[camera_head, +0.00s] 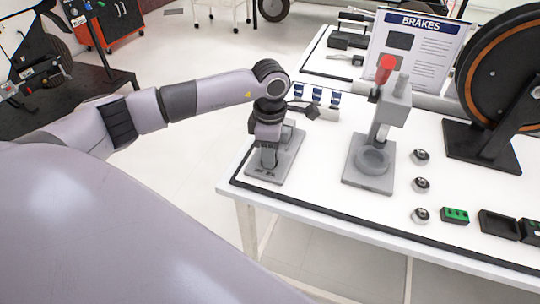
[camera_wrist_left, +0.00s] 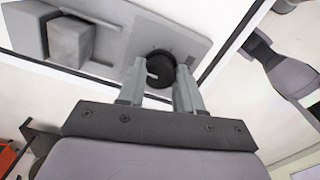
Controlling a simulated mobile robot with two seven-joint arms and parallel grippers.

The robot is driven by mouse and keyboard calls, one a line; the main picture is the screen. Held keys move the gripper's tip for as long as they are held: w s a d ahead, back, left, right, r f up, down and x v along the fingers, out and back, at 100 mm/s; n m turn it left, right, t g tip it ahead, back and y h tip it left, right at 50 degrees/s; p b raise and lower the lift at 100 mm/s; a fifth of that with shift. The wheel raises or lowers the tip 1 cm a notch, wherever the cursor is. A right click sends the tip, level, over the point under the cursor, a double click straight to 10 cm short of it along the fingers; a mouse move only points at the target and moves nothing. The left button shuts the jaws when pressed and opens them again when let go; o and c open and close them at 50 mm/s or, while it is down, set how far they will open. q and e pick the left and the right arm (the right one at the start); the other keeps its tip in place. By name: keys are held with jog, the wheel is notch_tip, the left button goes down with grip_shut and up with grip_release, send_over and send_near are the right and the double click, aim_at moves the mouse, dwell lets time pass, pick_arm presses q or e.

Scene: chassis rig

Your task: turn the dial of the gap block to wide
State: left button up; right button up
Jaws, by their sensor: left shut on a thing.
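The gap block (camera_head: 285,163) is a grey base with grey blocks on it, at the table's near left corner. It also shows in the left wrist view (camera_wrist_left: 120,62), with two blocks at its left end. Its dial (camera_wrist_left: 160,67) is a round black knob with a short white mark, which points toward the left of that view. My left gripper (camera_wrist_left: 160,88) is shut on the dial, one finger on each side. In the head view my left gripper (camera_head: 268,157) points down onto the block and hides the dial. Dial markings are not readable.
Right of the block stands a grey press-like stand (camera_head: 370,170) with a red knob (camera_head: 385,68). Small blue-and-white parts (camera_head: 317,98) sit behind the block. A BRAKES sign (camera_head: 415,50) and large wheel (camera_head: 510,80) are farther back. The table's black-trimmed edge (camera_head: 330,218) is close in front.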

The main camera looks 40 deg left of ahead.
pick_arm(q)
jog(key=m+b, duration=0.1)
jog(key=m, duration=0.2)
jog(key=m+b, duration=0.1)
jog(key=m, duration=0.1)
jog(key=shift+m+b, duration=0.3)
jog(key=m+b, duration=0.1)
jog(key=m, duration=0.1)
jog(key=shift+m, duration=0.4)
jog(key=m+b, duration=0.2)
jog(key=m, duration=0.2)
jog(key=m+b, duration=0.1)
jog(key=m, duration=0.3)
jog(key=m+b, duration=0.1)
jog(key=m, duration=0.2)
jog(key=shift+m, duration=0.4)
jog(key=m+b, duration=0.1)
jog(key=m, duration=0.5)
jog(key=shift+r, duration=0.1)
jog(key=shift+m, duration=0.3)
